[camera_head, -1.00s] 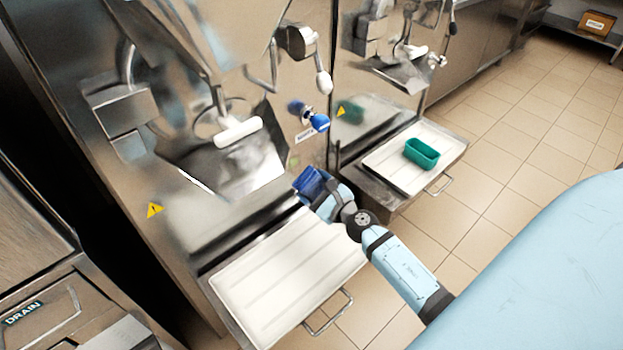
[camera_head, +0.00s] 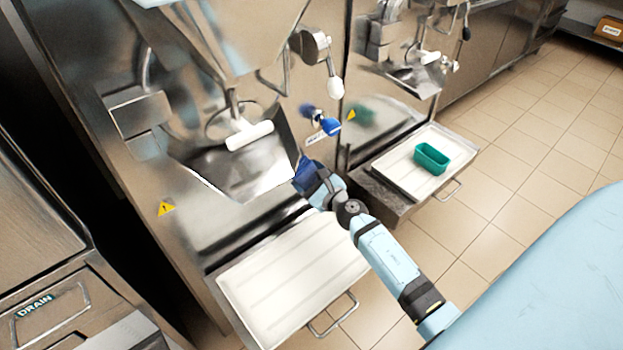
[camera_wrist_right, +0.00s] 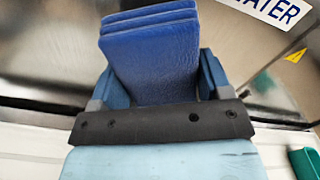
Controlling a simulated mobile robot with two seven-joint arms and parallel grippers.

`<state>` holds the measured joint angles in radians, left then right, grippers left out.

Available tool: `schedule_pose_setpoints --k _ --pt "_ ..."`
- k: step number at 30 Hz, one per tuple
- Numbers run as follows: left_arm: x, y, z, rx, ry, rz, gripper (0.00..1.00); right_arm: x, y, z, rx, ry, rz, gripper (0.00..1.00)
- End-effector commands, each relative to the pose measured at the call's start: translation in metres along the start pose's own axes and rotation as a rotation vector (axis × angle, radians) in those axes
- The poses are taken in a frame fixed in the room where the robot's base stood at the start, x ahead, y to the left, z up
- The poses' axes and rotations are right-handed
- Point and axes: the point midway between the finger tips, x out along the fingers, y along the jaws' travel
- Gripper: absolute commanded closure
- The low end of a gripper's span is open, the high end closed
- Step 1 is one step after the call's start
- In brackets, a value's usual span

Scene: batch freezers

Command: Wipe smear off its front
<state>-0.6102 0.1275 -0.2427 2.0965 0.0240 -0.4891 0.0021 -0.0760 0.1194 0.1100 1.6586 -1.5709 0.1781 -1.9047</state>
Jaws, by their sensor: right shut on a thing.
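My right gripper (camera_head: 316,186) is shut on a folded blue cloth (camera_head: 306,174). In the right wrist view the cloth (camera_wrist_right: 150,52) stands up between the two blue fingers (camera_wrist_right: 155,90). The cloth is close to the steel front (camera_head: 290,207) of the nearer batch freezer, to the right of its chute; I cannot tell whether it touches. No smear can be made out on the steel in these frames. My left gripper is not in view.
A white tray (camera_head: 290,285) on a pull-out shelf lies below the gripper. A blue-handled water tap (camera_head: 330,127) sticks out above it. A green tub (camera_head: 432,158) stands on the second machine's tray (camera_head: 395,172). Tiled floor is clear at right.

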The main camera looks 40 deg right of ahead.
Motion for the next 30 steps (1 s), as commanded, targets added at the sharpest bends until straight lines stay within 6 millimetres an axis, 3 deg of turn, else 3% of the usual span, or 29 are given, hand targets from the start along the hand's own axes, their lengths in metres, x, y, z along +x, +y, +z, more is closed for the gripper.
schedule_pose_setpoints --k 30 --pt "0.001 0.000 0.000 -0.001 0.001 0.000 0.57 0.011 0.000 0.000 0.000 0.000 0.000 0.58"
